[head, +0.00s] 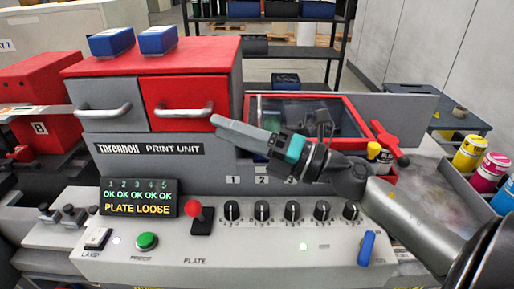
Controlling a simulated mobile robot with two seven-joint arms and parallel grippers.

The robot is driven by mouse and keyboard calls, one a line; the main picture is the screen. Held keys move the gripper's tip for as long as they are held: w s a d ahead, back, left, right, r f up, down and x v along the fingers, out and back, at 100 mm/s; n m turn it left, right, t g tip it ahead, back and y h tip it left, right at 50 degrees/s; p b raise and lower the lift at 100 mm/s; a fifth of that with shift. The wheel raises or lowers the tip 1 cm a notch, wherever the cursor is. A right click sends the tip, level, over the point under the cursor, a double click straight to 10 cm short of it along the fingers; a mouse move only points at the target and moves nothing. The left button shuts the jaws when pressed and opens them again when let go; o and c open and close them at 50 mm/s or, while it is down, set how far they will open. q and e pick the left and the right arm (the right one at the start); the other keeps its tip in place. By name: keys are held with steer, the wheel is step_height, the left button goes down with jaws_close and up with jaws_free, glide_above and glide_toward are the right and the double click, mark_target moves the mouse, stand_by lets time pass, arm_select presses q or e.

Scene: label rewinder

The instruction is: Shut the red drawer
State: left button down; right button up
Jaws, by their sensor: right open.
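The red drawer (185,92) is the right one of two side-by-side drawers in the red-topped print unit. Its silver bar handle (184,113) runs across the front. I cannot tell from this angle how far its front stands out from the cabinet. My right gripper (215,124) reaches in from the right, its grey fingers pointing left. Its tips overlap the red drawer's lower right corner in the picture, right of the handle. It is open and holds nothing; whether it touches the drawer is unclear. My left gripper is not in view.
The grey drawer (108,103) is left of the red one. Two blue boxes (111,42) sit on the cabinet top. Below is a control panel with a red-knobbed lever (194,208) and a display (139,198) reading PLATE LOOSE. A red-framed window (310,114) stands behind my right arm.

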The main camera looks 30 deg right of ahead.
steer(key=shift+b+v, duration=0.6)
steer(key=shift+v, duration=1.85)
